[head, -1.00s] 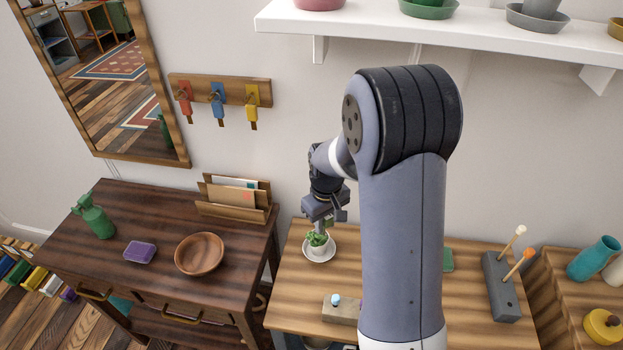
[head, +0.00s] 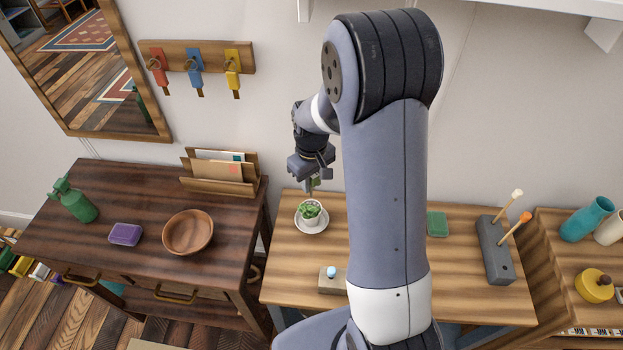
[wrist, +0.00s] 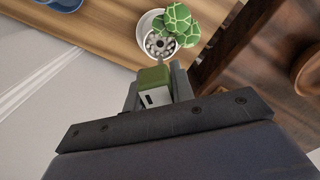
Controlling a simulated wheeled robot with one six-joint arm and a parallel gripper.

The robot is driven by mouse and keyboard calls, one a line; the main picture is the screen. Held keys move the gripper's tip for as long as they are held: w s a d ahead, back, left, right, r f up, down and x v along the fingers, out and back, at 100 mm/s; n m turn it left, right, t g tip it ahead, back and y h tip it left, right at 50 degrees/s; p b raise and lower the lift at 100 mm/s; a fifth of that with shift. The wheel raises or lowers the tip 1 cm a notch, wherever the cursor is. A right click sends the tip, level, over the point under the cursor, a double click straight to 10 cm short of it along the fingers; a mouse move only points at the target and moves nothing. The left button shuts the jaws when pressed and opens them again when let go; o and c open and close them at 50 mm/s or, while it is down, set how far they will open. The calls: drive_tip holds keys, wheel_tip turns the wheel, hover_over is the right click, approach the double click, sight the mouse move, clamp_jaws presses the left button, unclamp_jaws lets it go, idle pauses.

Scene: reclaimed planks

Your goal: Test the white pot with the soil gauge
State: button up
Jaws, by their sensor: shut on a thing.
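My gripper (head: 313,181) is shut on the soil gauge (head: 315,185), a small block with a green top and white face, also seen in the wrist view (wrist: 155,78). The gauge is above the pot, apparently clear of the plant. Its lower end is hard to make out.
A grey block (head: 494,250) with two knobbed sticks and a green block (head: 437,224) are on the table's right. A small stand with a pale blue ball (head: 331,272) is near the front. A dark desk (head: 135,200) with a wooden bowl (head: 188,232) stands left.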

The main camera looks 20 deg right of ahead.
drive_tip(key=shift+f+b, duration=1.55)
drive_tip(key=shift+f, duration=0.75)
drive_tip(key=shift+f+b, duration=2.15)
drive_tip(key=shift+f, duration=0.4)
drive_tip(key=o, duration=1)
drive_tip(key=shift+o, duration=0.2)
wheel_tip(320, 180, up, 11)
drive_tip(key=shift+f, duration=0.1)
